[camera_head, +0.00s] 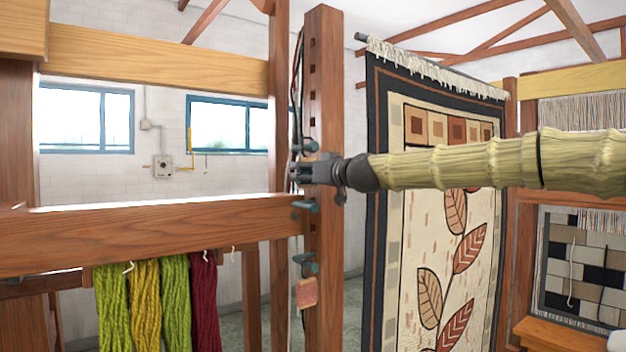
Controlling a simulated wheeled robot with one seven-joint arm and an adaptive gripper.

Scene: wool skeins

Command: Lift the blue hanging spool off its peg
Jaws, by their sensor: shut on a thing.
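My gripper (300,173) is at the wooden post (323,90), left of the middle of the head view. Its dark fingers are shut at the height just below the upper teal-grey peg (309,145). The blue spool is hidden behind and between the fingers, so I cannot make out its shape or whether it still hangs on the peg. My arm reaches in from the right in a yellow-green sleeve.
More teal-grey pegs (305,205) are on the post below; a pinkish spool (307,292) hangs under the lowest. Dark cords run down the post's left side. A beam (150,232) with green, yellow and dark red skeins (203,300) is left; a patterned rug (432,240) hangs right.

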